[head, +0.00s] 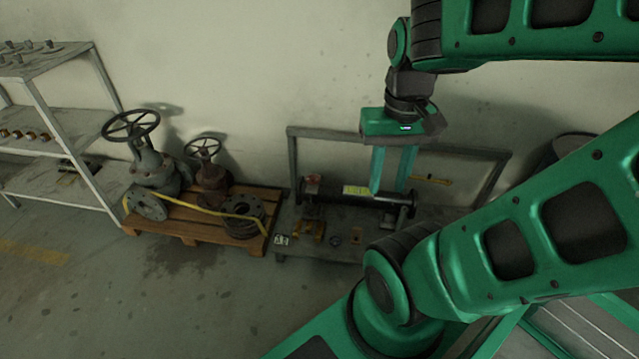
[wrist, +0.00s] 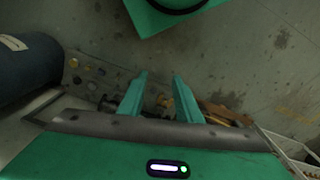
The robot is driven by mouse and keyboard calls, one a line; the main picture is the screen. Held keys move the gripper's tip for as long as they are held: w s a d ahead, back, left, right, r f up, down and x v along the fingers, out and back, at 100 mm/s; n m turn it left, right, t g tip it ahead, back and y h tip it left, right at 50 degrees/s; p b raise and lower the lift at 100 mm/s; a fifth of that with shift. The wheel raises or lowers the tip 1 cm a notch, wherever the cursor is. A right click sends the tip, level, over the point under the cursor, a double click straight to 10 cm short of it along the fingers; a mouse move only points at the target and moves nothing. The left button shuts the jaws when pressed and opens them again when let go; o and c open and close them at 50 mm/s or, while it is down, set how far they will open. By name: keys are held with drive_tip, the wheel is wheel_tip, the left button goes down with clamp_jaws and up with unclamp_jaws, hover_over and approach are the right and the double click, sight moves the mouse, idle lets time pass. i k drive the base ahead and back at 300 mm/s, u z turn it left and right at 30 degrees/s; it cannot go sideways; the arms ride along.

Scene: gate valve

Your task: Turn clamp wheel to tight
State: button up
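My gripper (head: 390,190) points down over a low grey bench at the wall, in front of or above a black pipe (head: 335,192) with a yellow label. Its two green fingers are apart with nothing visible between them. They also show apart in the wrist view (wrist: 160,76). A small red part (head: 313,181) sits at the pipe's left end, left of my gripper. It is too small to tell whether this is the clamp wheel. Yellow-orange pieces (head: 308,230) lie in front of the pipe. My gripper partly hides the pipe's right part.
A pallet (head: 190,237) left of the bench holds a large valve with a black handwheel (head: 131,125), a smaller rusty valve (head: 212,180) and dark flanges (head: 244,212). A shelf (head: 60,115) stands far left. A dark drum (wrist: 25,70) stands beside the bench. Floor in front is clear.

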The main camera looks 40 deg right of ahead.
sight(313, 181)
drive_tip(key=z, duration=0.35)
drive_tip(key=i, duration=1.1)
drive_tip(key=u, duration=0.45)
